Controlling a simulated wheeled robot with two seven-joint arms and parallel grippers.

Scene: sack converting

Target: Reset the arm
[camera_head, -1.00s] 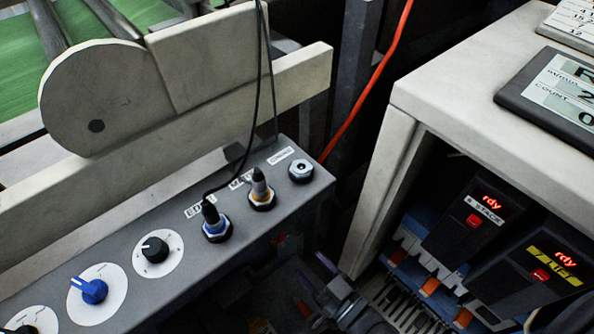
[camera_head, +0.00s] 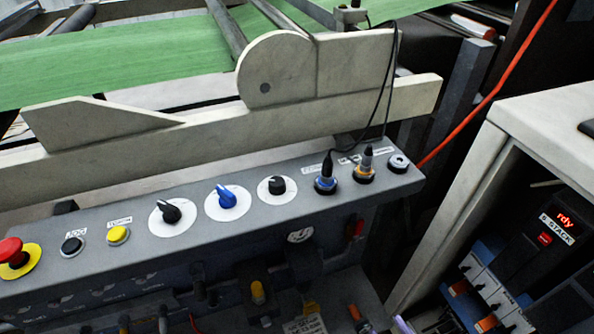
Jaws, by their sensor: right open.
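My right gripper (camera_head: 386,325) shows only at the bottom edge of the head view, right of centre. It is dark, open, and mostly cut off by the frame; I see nothing held in it. It is below the grey control panel (camera_head: 130,207) and left of the pale cabinet. My left gripper is not in view.
The panel carries a red mushroom button (camera_head: 12,251), a yellow button (camera_head: 118,235), a blue knob (camera_head: 226,197), black knobs and cable plugs (camera_head: 326,181). An orange cable (camera_head: 487,99) hangs behind. Green sheet (camera_head: 150,60) runs beyond.

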